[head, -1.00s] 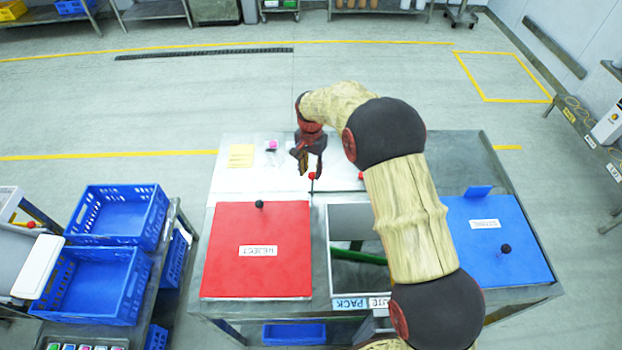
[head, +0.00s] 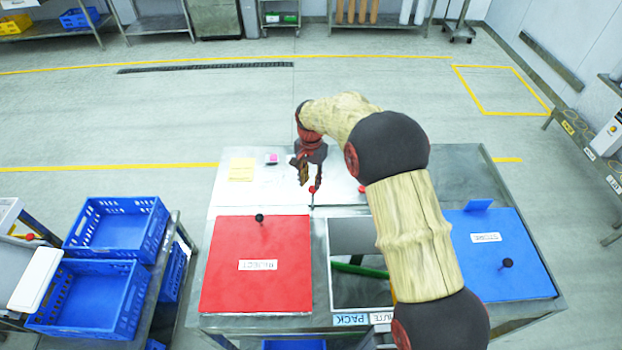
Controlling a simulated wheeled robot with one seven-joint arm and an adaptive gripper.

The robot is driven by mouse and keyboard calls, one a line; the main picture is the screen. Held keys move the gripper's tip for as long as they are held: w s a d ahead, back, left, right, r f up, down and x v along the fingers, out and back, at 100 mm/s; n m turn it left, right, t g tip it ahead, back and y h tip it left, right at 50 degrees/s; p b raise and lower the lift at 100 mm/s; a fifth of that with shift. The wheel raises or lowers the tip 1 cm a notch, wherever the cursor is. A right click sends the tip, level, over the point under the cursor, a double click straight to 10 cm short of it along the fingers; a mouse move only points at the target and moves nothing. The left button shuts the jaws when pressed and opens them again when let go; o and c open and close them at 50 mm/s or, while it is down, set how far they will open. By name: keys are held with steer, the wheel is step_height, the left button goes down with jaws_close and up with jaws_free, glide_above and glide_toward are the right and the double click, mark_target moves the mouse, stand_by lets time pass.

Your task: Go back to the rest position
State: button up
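My gripper (head: 308,173) hangs over the white board (head: 235,192) at the back of the steel table, fingers pointing down. A dark gap shows between its fingers, and I see nothing held there. A red-topped peg (head: 312,190) stands just below and beside the fingertips; I cannot tell whether they touch. My arm runs from the front right up and over to the gripper. It hides part of the board and the middle of the table.
A red REJECT panel (head: 256,290) lies left of an open bin (head: 350,237); a blue STORE panel (head: 500,255) lies right. A yellow note (head: 241,170) and small pink item (head: 272,158) are on the board. Blue crates (head: 117,230) stand on the left. Floor behind is clear.

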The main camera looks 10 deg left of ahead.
steer(key=shift+d+r, duration=0.2)
steer(key=shift+r, duration=0.1)
steer(key=s+d+r+n+t+b, duration=0.1)
steer(key=s+d+r+b, duration=0.2)
steer(key=s+d+r, duration=0.5)
steer(key=s+d+r+n+t+b, duration=0.1)
steer(key=s+d+r+t+b, duration=0.3)
steer(key=d+r, duration=0.7)
steer(key=s+d+f+n+b, duration=0.1)
steer(key=s+d, duration=0.4)
steer(key=s, duration=0.7)
steer(key=s+d+f+n+b, duration=0.1)
steer(key=s+d+b, duration=0.2)
steer(key=s, duration=0.9)
steer(key=d, duration=0.3)
steer(key=shift+s+d+f+t, duration=0.2)
steer(key=shift+d+t, duration=0.1)
